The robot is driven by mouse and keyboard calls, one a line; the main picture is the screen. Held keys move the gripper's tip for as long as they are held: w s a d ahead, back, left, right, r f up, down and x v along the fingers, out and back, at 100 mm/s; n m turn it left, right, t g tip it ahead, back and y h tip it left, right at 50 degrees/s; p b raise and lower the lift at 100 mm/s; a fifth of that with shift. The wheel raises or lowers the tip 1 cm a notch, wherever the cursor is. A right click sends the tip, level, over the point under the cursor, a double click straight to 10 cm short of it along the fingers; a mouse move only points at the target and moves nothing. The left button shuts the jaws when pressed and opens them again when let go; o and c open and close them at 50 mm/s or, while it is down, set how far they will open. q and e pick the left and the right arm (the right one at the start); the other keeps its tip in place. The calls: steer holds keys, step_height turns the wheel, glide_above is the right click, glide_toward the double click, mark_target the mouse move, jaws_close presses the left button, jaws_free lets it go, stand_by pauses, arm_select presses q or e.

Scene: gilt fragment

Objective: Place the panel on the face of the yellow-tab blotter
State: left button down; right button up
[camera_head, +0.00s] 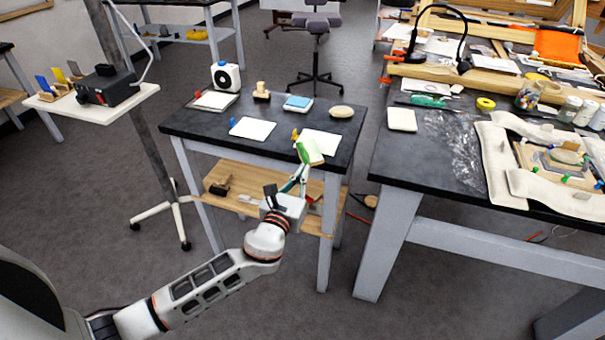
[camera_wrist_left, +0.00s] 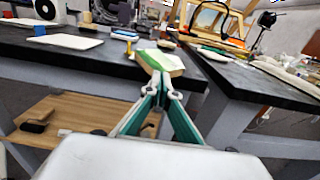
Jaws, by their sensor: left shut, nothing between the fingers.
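The panel (camera_head: 309,152) is a small block with a green and pale face. It is at the front edge of the dark table, tilted, over the near left part of the yellow-tab blotter (camera_head: 322,142), a white sheet with a yellow tab (camera_head: 295,134). I cannot tell whether it rests on the sheet. My left gripper (camera_head: 303,168) is shut and empty, its fingertips just in front of and below the panel. In the left wrist view, the panel (camera_wrist_left: 161,61) stands directly beyond the fingertips (camera_wrist_left: 160,80); whether they touch is unclear. My right gripper is out of view.
A blue-tab blotter (camera_head: 253,129) and a red-tab blotter (camera_head: 215,100) lie to the left. A wooden block (camera_head: 261,92), a blue-topped pad (camera_head: 298,103) and an oval piece (camera_head: 341,112) stand along the back. A crowded workbench (camera_head: 420,152) stands right across a gap.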

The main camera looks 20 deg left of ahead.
mark_target(306, 163)
arm_select(q)
steer(key=shift+w+d, duration=0.1)
steer(key=shift+w, duration=1.85)
steer(key=shift+s, duration=0.1)
